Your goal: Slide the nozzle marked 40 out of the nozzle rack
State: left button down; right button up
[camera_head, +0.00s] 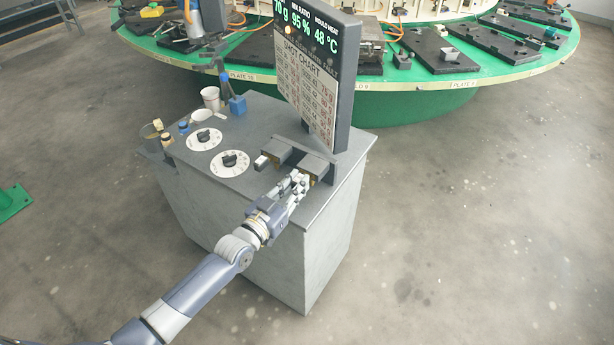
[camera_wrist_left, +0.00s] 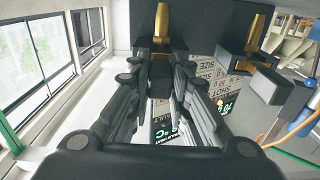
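The nozzle rack shows as two dark blocks on the grey cabinet top, a left block (camera_head: 279,149) and a right block (camera_head: 315,166). My left gripper (camera_head: 301,182) is at the front of the right block. A second brass nozzle (camera_wrist_left: 257,28) sits to the right, clear of the fingers. No number is readable on either nozzle. My right gripper is out of view.
The green carousel (camera_head: 430,100) curves behind the cabinet. The right floor is clear.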

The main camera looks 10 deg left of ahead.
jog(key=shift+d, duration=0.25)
pick_arm(q)
jog(key=shift+s+a+p, duration=0.25)
jog(key=shift+s+p, duration=0.05)
jog(key=shift+s, duration=0.25)
jog(key=shift+p+v, duration=0.75)
jog(key=shift+v, duration=0.95)
jog(key=shift+p+v, duration=0.75)
jog(key=shift+v, duration=1.2)
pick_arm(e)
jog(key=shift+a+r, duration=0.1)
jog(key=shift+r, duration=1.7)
pick_arm(q)
jog(key=shift+r, duration=0.1)
